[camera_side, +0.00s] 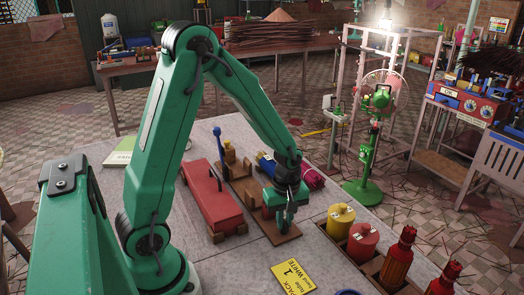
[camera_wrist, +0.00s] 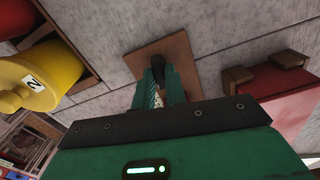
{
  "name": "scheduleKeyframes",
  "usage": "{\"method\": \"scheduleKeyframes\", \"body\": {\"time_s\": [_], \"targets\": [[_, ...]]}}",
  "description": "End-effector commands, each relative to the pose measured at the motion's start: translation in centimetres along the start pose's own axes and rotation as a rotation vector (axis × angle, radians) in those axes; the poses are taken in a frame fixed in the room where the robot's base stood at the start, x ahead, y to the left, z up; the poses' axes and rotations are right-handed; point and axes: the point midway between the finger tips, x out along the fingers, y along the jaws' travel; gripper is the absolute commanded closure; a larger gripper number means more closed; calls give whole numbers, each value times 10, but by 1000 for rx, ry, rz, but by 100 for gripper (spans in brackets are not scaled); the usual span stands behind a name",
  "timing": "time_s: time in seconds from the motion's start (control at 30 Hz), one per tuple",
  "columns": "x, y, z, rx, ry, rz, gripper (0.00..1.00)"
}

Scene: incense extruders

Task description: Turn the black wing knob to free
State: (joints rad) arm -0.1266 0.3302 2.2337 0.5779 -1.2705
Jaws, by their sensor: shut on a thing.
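My gripper (camera_side: 284,222) points down over the front end of a brown wooden base board (camera_side: 263,222) on the grey table. In the wrist view its two green fingers (camera_wrist: 160,82) close around a small dark part, the black wing knob (camera_wrist: 158,65), above the board's end (camera_wrist: 178,47). The fingers hide most of the knob, so its angle cannot be told. In the side view the gripper hides the knob. A blue part (camera_side: 266,163) of the extruder on the board shows behind the gripper.
A red box-like unit (camera_side: 211,195) lies left of the board. To the right, a wooden rack holds a yellow canister (camera_side: 341,218), a red canister (camera_side: 362,240) and red bottles (camera_side: 397,262). A yellow card (camera_side: 294,278) lies in front. Bare table surrounds the board's front end.

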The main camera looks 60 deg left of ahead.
Motion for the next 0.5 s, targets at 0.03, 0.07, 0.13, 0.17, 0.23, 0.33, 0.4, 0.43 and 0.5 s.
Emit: {"method": "scheduleKeyframes", "body": {"time_s": [0.03,0.07,0.13,0.17,0.23,0.33,0.4,0.43,0.5], "targets": [[-1,0,0,-34,0,1,100],[-1,0,0,-53,0,1,100],[-1,0,0,-93,0,1,100],[-1,0,0,-108,0,1,100],[-1,0,0,-137,0,1,100],[-1,0,0,-167,0,1,100],[-1,0,0,-180,0,1,100],[-1,0,0,-184,0,1,100],[-1,0,0,-190,0,1,100]]}}
